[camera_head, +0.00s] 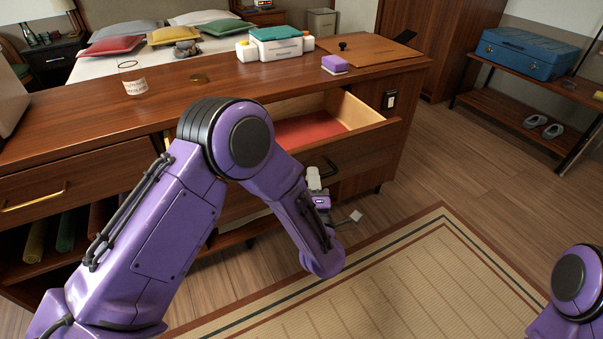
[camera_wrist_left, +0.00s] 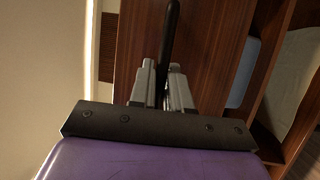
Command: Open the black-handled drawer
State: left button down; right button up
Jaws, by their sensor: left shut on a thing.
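The drawer (camera_head: 368,141) in the right part of the wooden counter stands pulled out, with its red-lined inside showing. My left gripper (camera_head: 325,175) is at the front of this drawer, partly hidden behind my purple forearm. In the left wrist view, the black bar handle (camera_wrist_left: 171,40) runs down between the two grey fingers of my left gripper (camera_wrist_left: 165,85), which are shut on it. Part of the drawer front is hidden by my left arm in the head view. My right gripper is out of view; only a purple part of my right arm shows at the lower right.
Another drawer with a brass handle (camera_head: 35,198) is at the left. On the counter (camera_head: 75,110) are a glass jar (camera_head: 133,80), a white and green box (camera_head: 276,44) and a purple block (camera_head: 335,64). A striped rug (camera_head: 400,285) lies on the floor in front.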

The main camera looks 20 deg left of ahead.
pick_arm(q)
jog(key=shift+s+d, duration=0.55)
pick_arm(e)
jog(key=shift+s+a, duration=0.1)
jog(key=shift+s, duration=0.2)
pick_arm(q)
jog(key=c, duration=1.2)
grip_release()
jog(key=shift+o, duration=0.2)
jog(key=shift+d, duration=0.15)
jog(key=v, duration=1)
jog(key=shift+s, duration=0.25)
jog(key=shift+d, duration=0.1)
